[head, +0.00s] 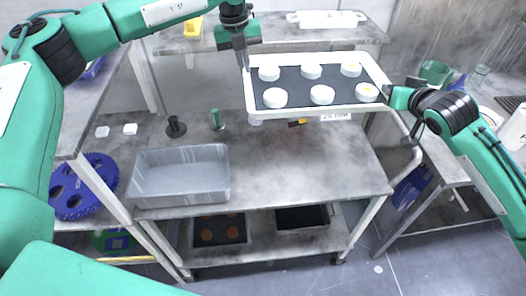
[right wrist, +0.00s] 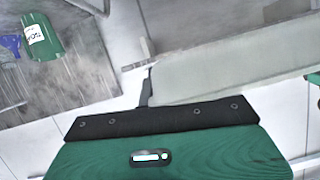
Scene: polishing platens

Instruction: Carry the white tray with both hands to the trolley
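The white tray (head: 310,112) is level in the air over the back part of the metal trolley (head: 300,165). On its dark mat lie several white round pucks (head: 322,95), a few with an orange or yellow mark. My left gripper (head: 245,66) comes from above and is shut on the tray's left rim. My right gripper (head: 386,93) is at the tray's right rim; the right wrist view shows its dark finger (right wrist: 147,88) against the pale tray wall (right wrist: 225,68). Its other finger is hidden.
A clear grey bin (head: 180,180) stands at the trolley's front left, with a black spool (head: 176,127) and green cylinder (head: 216,120) behind it. The trolley's middle and right top are mostly clear. A back bench (head: 275,35) and right-hand table (head: 440,165) stand close by.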

